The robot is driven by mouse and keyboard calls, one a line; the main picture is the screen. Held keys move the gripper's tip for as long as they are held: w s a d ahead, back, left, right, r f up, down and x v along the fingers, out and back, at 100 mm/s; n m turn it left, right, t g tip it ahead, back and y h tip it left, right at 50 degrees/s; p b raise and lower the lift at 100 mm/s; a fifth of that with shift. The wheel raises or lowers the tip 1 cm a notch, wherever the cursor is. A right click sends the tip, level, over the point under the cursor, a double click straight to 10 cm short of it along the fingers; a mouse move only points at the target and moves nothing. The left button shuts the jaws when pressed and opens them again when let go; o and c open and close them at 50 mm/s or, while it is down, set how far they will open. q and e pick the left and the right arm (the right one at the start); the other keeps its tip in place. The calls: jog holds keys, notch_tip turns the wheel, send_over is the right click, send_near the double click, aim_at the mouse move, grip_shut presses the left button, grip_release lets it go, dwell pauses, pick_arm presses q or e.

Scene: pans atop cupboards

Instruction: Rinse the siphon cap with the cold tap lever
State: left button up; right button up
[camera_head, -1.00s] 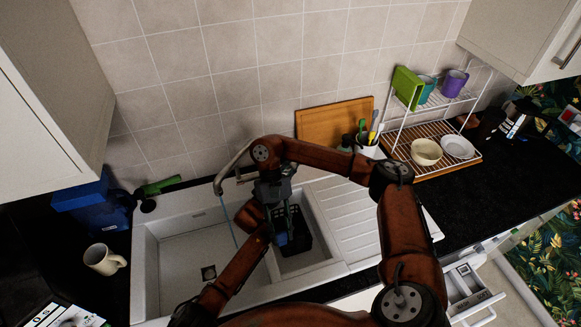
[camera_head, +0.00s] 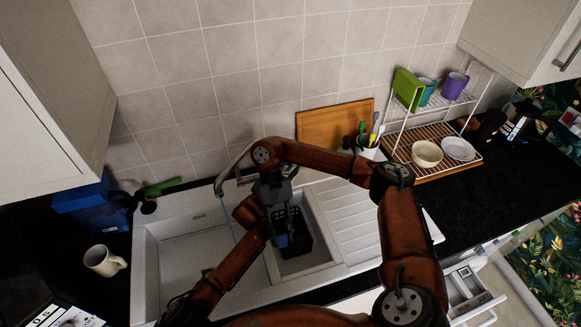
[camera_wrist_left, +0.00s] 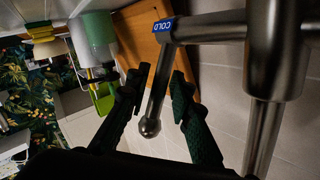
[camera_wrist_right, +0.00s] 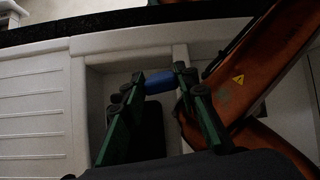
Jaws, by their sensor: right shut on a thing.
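The blue siphon cap (camera_wrist_right: 158,82) is held between the green fingers of my right gripper (camera_wrist_right: 159,76), which is shut on it. In the head view the cap (camera_head: 281,241) hangs with the right gripper (camera_head: 284,236) over the small sink basin. The cold tap lever (camera_wrist_left: 155,98), a metal rod with a rounded end and a blue COLD label, shows in the left wrist view. My left gripper (camera_wrist_left: 160,72) is open, its fingers either side of the lever, with gaps visible. In the head view the left gripper is hidden behind my right wrist. A thin pale blue water stream (camera_head: 227,218) falls from the spout, left of the cap.
The white sink (camera_head: 147,262) has a large basin at left and a small one holding a black container (camera_head: 300,242). A mug (camera_head: 103,260) stands left of the sink. A wooden board (camera_head: 325,124) and dish rack (camera_head: 402,127) stand behind. The drainboard (camera_head: 352,222) is clear.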

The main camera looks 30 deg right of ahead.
pick_arm(q)
jog(key=shift+o, duration=0.7)
jog(key=shift+s+a, duration=0.25)
jog(key=shift+a, duration=0.35)
jog(key=v, duration=1)
jog(key=shift+s+a, duration=0.2)
jog(key=shift+a, duration=0.05)
